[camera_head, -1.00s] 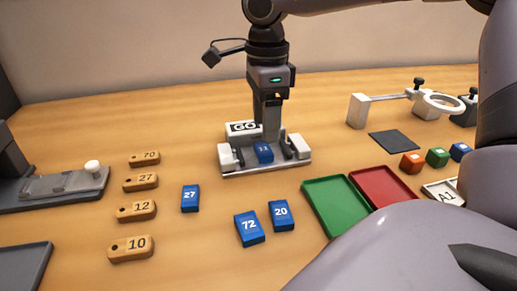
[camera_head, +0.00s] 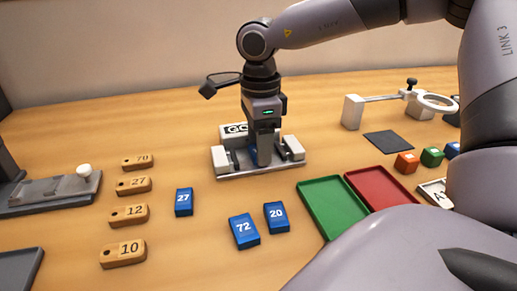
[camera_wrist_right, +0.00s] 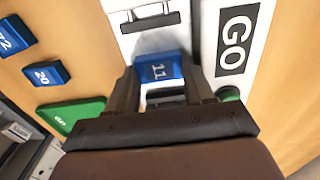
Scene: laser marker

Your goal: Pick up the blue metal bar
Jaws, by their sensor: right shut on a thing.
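The blue metal bar marked 11 (camera_wrist_right: 158,69) sits in the fixture with white blocks (camera_head: 292,148) near the middle of the table. In the head view only a small blue part of it (camera_head: 253,156) shows behind my gripper. My right gripper (camera_head: 264,146) points down over the fixture and is shut on this bar, one finger on each side in the wrist view (camera_wrist_right: 160,85). Other blue bars lie on the table, marked 27 (camera_head: 184,202), 72 (camera_head: 244,231) and 20 (camera_head: 277,217). My left gripper is not in view.
A white block marked GO (camera_head: 233,130) stands behind the fixture. Green (camera_head: 333,207) and red (camera_head: 384,188) trays lie to the right, with a magnifier stand (camera_head: 353,112) behind. Several wooden tags (camera_head: 123,252) and a grey device (camera_head: 55,189) are at left.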

